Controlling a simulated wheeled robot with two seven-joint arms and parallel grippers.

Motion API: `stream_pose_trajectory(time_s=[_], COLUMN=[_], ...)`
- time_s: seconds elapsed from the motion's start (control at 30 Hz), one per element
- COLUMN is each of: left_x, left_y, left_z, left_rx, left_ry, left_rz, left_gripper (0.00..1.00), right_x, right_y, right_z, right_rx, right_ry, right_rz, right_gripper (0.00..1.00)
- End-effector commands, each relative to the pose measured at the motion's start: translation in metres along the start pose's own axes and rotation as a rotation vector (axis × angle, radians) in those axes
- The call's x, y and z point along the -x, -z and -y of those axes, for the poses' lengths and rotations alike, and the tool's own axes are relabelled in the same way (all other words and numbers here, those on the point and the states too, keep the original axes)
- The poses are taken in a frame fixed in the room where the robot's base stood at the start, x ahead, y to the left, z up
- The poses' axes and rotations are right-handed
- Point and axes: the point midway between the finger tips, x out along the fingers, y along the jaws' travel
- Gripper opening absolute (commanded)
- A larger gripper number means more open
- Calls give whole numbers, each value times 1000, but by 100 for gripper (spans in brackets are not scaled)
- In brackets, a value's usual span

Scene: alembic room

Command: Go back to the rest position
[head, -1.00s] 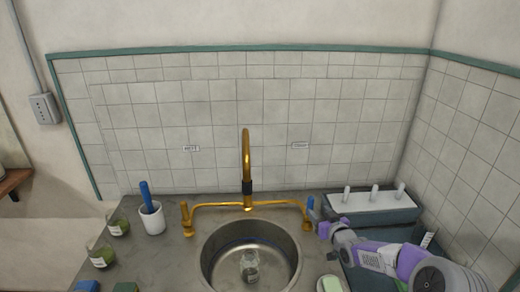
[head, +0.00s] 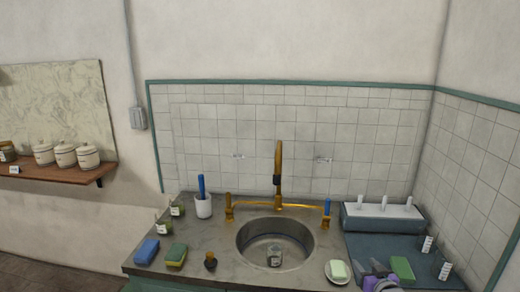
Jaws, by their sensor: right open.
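My right gripper (head: 378,268), purple and grey, is low at the right of the head view, over the dark drying surface. It is open, and I see nothing held in it. It is clear of the brass tap (head: 278,172) and of the tap's blue-topped right handle (head: 327,208). Only the end of my right arm shows at the bottom edge. My left gripper is not in view.
The round steel sink (head: 244,240) holds a glass jar (head: 274,256). Close to my right gripper are a soap dish (head: 338,279) with pale green soap, a green sponge (head: 402,268) and a rack (head: 383,217) with white pegs. Sponges (head: 147,251) lie at the left.

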Motion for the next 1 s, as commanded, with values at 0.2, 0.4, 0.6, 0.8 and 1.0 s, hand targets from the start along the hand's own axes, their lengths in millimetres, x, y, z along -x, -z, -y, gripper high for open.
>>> stream_pose_trajectory(time_s=[0.2,0.4,0.6,0.8,1.0], left_x=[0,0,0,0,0], left_y=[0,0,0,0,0], left_z=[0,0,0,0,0], left_rx=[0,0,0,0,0], left_ry=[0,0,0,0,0], left_rz=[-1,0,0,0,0], left_gripper=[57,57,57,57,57], right_x=[-1,9,48,135,225], right_y=[-66,-132,-230,-333,-388], right_z=[36,73,135,206,246], right_rx=[-94,-184,-306,-422,-477], right_ry=[39,69,109,128,114], right_rz=[140,292,552,908,1194], right_gripper=[52,52,52,52,52])
